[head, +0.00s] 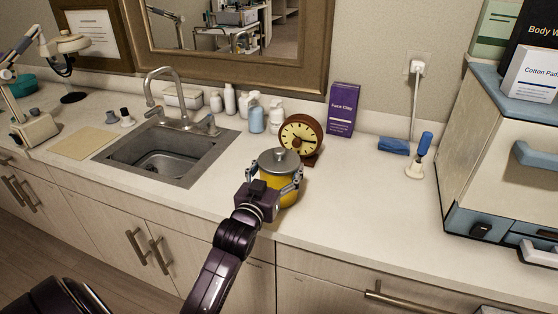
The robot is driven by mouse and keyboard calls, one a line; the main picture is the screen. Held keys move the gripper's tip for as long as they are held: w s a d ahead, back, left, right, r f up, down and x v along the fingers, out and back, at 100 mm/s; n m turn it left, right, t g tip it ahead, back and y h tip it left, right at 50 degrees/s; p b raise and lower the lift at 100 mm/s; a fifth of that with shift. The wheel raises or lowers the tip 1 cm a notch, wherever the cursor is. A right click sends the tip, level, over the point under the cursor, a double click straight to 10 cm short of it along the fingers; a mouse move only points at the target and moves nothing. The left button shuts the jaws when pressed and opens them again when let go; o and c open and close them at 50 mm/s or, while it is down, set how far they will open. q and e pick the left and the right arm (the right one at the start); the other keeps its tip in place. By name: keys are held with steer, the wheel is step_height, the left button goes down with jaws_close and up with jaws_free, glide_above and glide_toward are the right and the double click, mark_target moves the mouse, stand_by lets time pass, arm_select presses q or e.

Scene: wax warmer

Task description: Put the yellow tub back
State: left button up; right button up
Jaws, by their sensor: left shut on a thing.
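The yellow tub (290,198) has a grey metal lid with a knob and appears upright at the counter's front, right of the sink. My left gripper (278,178) is shut on the yellow tub, with a finger on each side of it. The gripper body hides the tub's lower left front. I cannot tell whether the tub's base touches the counter (360,215). My right gripper does not show.
A brown round clock (300,137) stands just behind the tub. A purple box (342,110) and several bottles stand farther back. The sink (168,152) lies left. A blue brush (422,146) and a white cabinet (500,140) stand right. Counter between tub and cabinet is clear.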

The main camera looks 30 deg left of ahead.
arm_select(q)
steer(key=shift+r, duration=0.35)
steer(key=o, duration=1.8)
steer(key=shift+f, duration=0.35)
steer(key=shift+c, duration=0.2)
steer(key=o, duration=0.3)
steer(key=shift+s, duration=0.1)
steer(key=shift+o, duration=0.2)
steer(key=shift+r, duration=0.1)
steer(key=b+v, duration=0.1)
steer(key=v, duration=0.9)
steer(key=shift+s+b, duration=0.2)
steer(key=shift+b, duration=0.2)
steer(key=shift+v, duration=0.85)
